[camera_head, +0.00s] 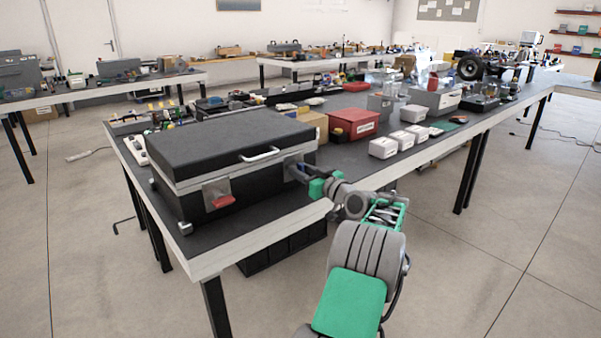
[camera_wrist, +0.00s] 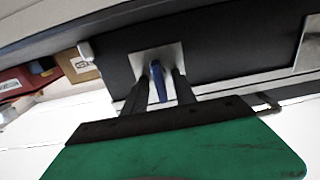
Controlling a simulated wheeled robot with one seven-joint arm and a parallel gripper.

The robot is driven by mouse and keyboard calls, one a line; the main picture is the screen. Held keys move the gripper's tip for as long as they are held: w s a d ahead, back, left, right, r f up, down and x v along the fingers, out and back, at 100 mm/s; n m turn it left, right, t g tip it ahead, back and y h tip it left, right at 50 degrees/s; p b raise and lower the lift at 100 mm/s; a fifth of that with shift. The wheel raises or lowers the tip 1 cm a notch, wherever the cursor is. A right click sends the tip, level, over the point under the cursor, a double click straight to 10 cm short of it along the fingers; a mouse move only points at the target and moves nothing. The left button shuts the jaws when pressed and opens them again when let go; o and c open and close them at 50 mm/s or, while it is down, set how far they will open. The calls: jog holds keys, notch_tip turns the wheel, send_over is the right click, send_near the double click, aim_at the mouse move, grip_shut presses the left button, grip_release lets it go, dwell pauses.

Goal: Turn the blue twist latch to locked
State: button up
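The blue twist latch (camera_wrist: 157,80) sits on a light metal plate (camera_wrist: 172,56) on the dark side of the large case. In the wrist view its handle points towards my gripper, tilted slightly. My gripper (camera_wrist: 162,84) has one dark finger on each side of the handle. The fingers stand apart, with a gap at least on the right; contact on the left is unclear. In the head view my gripper (camera_head: 306,177) is at the case's right end and mostly hides the latch. The black case (camera_head: 232,140) has its lid down.
A red latch (camera_head: 223,201) on another plate and a light handle (camera_head: 260,154) are on the case. A red box (camera_head: 353,124) and white boxes (camera_head: 383,148) stand right of the case on the workbench (camera_head: 240,233). The floor right of my arm is clear.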

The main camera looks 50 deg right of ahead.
jog(key=shift+c, duration=0.4)
grip_shut()
jog(key=shift+m, duration=0.3)
jog(key=shift+r+m+p, duration=0.15)
jog(key=shift+m+p, duration=1.05)
jog(key=m+p, duration=0.2)
jog(key=m, duration=0.1)
jog(key=shift+d+m, duration=0.1)
jog(key=shift+m, duration=0.2)
jog(key=m+p, duration=0.4)
jog(key=m, duration=0.2)
jog(key=shift+d, duration=0.1)
jog(key=shift+f+m+p, duration=0.2)
jog(key=shift+m+p, duration=0.6)
jog(key=shift+m, duration=0.55)
jog(key=shift+f+m+p, duration=0.2)
jog(key=shift+m+p, duration=0.55)
jog(key=shift+m, duration=0.6)
